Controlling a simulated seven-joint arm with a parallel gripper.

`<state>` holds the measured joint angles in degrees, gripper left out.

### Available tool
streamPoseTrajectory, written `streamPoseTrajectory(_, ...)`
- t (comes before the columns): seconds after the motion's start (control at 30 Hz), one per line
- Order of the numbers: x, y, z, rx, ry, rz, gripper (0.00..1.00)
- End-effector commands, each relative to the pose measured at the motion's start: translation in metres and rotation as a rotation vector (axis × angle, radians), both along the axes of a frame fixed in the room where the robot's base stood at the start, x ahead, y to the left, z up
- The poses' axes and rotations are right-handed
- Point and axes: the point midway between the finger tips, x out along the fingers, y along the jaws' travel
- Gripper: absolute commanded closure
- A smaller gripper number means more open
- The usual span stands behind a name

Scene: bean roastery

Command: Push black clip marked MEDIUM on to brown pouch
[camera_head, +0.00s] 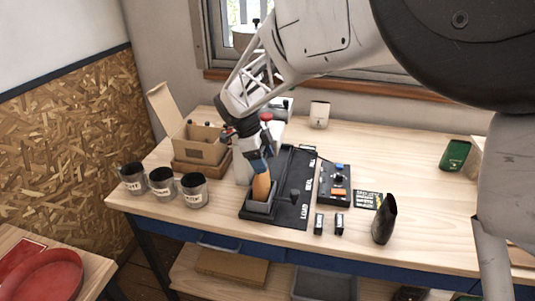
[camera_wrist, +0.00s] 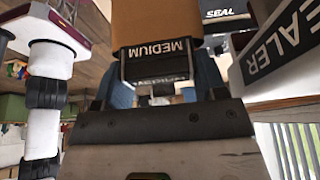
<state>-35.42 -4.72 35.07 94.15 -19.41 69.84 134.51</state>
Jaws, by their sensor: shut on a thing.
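The brown pouch (camera_head: 261,187) stands upright in a dark holder (camera_head: 262,211) at the front left of the black sealer base. My gripper (camera_head: 259,164), with blue fingers, is right above its top. In the wrist view my gripper (camera_wrist: 157,88) is shut on the black clip marked MEDIUM (camera_wrist: 156,62), whose white lettering faces the camera. The brown pouch (camera_wrist: 155,20) lies directly beyond the clip. The clip meets or overlaps the pouch's edge; how far it is on, I cannot tell. In the head view the fingers hide the clip.
The black sealer base (camera_head: 290,215) and a clip rack (camera_head: 335,186) with blue and orange pieces are close right. Two small black blocks (camera_head: 329,223) and a black pouch (camera_head: 384,220) stand in front. Several labelled cups (camera_head: 162,183) and a cardboard box (camera_head: 201,151) are left.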

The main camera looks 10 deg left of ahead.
Motion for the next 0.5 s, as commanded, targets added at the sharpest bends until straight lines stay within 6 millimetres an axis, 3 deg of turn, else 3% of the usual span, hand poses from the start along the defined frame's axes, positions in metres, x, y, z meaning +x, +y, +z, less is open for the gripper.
streamPoseTrajectory(0.03,-0.0019,-0.001,-0.007,-0.005,0.009,0.0,0.57)
streamPoseTrajectory(0.5,-0.0029,-0.0018,-0.0141,-0.008,0.014,0.0,0.57)
